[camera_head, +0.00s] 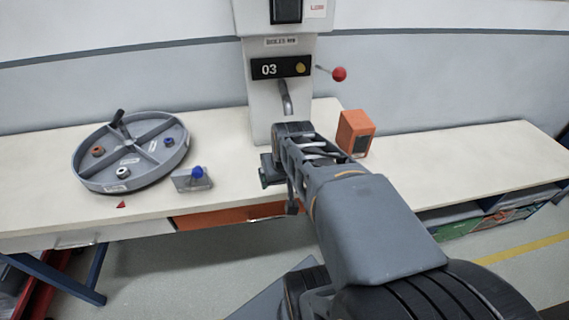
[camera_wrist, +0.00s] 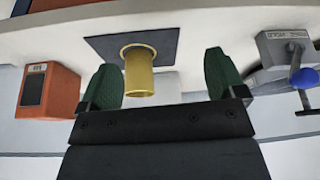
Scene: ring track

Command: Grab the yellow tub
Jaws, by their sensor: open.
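The yellow tub (camera_wrist: 139,75) shows in the wrist view as a golden cylinder with a wider rim, on a dark square pad (camera_wrist: 103,46). My gripper (camera_wrist: 163,80) is open, with one green finger on each side of the tub in the picture. The tub appears a little nearer the left finger, and a gap shows on both sides. I cannot tell how far it is beyond the fingertips. In the head view my gripper (camera_head: 279,180) is over the bench in front of the machine, and my arm hides the tub.
A machine marked 03 (camera_head: 262,110) stands behind my gripper. An orange box (camera_head: 355,133) is to its right. A grey base with a blue knob (camera_head: 193,180) and a round divided tray (camera_head: 130,152) are to its left. The right side of the white bench (camera_head: 450,160) is clear.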

